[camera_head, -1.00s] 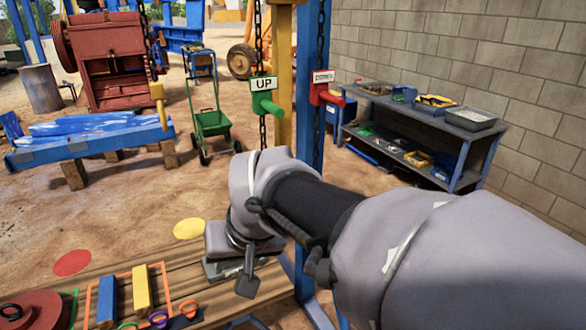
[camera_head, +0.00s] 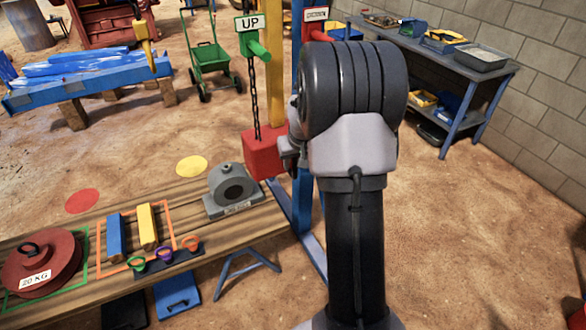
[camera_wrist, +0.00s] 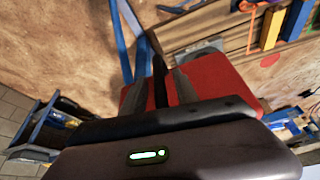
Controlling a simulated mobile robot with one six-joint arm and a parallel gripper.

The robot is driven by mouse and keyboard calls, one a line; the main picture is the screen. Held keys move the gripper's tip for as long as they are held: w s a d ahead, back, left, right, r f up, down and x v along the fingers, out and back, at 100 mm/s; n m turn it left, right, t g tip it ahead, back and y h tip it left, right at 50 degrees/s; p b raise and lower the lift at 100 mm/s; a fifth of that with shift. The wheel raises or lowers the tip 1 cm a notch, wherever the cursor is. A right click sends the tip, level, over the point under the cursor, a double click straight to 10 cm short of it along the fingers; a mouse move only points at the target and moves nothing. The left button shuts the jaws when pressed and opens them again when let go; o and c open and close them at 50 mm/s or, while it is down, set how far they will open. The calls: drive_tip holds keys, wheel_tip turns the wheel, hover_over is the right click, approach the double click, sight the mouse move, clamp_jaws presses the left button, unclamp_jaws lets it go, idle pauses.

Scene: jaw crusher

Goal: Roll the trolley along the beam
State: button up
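Neither the trolley nor the overhead beam shows in either view. A yellow hook (camera_head: 145,40) hangs on a chain at the upper left in the head view. The green UP handle (camera_head: 250,43) and the red DOWN handle (camera_head: 316,32) sit by the blue and yellow posts. A dark chain (camera_head: 254,100) runs down from near the UP handle to a red block (camera_head: 262,155). My gripper (camera_wrist: 168,75) points at the red block (camera_wrist: 215,85) in the wrist view, its fingers close together. My arm hides most of it in the head view; its grip and contact are unclear.
A wooden bench (camera_head: 60,240) holds a grey bearing block (camera_head: 232,190), a red 20 KG weight (camera_head: 40,265) and coloured bars. A blue stand with blue pieces (camera_head: 80,75), a green cart (camera_head: 208,62) and a shelf (camera_head: 440,60) stand farther back. Open floor lies at right.

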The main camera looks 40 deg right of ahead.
drive_tip(key=shift+x, duration=1.45)
clamp_jaws()
idle(0.3)
